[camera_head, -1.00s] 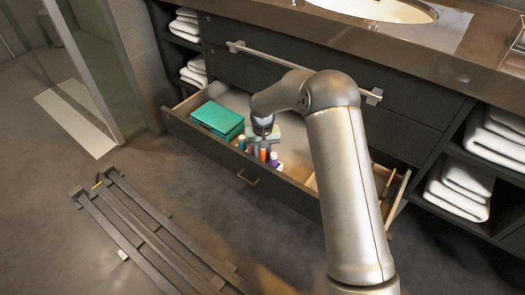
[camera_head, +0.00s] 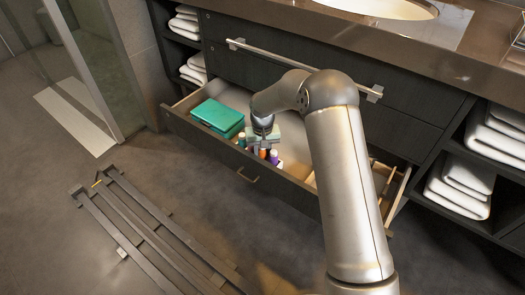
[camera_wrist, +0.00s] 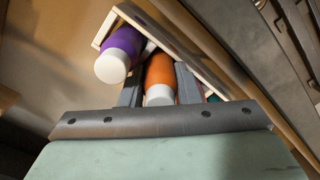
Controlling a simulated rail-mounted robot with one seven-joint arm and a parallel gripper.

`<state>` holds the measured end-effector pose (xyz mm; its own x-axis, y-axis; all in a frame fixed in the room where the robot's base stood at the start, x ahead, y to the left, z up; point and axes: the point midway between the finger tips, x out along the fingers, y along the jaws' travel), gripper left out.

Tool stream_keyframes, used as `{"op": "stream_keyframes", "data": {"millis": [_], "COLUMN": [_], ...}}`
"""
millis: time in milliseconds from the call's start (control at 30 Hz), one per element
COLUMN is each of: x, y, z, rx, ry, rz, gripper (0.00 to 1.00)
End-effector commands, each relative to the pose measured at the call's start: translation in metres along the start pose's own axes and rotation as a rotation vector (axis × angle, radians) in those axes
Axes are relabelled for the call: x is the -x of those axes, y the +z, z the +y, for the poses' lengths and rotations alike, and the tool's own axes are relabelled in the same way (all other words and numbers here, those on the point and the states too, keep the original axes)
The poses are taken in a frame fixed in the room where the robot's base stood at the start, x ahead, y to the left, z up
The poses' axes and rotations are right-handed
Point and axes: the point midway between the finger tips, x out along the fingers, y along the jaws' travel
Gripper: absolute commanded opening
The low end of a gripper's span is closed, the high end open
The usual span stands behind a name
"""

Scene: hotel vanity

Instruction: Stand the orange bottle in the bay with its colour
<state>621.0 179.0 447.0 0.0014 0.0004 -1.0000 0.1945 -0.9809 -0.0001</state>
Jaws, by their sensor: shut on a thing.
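My gripper (camera_head: 264,140) reaches down into the open drawer. In the wrist view, its two fingers (camera_wrist: 160,85) are shut on the orange bottle (camera_wrist: 160,70), one on each side. This bottle has a white cap facing the camera, and it also shows in the head view (camera_head: 262,154). A purple bottle (camera_wrist: 121,46) with a white cap stands just left of the orange one. A white-walled rack (camera_wrist: 103,30) runs around and behind the bottles. The orange bottle's base is hidden, so I cannot tell whether it touches the floor of a bay.
A teal bottle (camera_head: 241,142) stands at the rack's left side. A teal box (camera_head: 217,116) lies further left in the drawer. The drawer's front panel (camera_head: 215,155) is close to my gripper. The counter (camera_head: 400,45) overhangs behind.

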Motion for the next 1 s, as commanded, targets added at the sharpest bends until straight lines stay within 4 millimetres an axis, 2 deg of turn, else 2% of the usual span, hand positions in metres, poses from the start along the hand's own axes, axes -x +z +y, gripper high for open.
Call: {"op": "stream_keyframes", "data": {"millis": [1000], "x": [0.031], "y": [0.0], "z": [0.0], "rx": [0.0], "ry": [0.0], "rz": [-0.001], "gripper": [0.07]}}
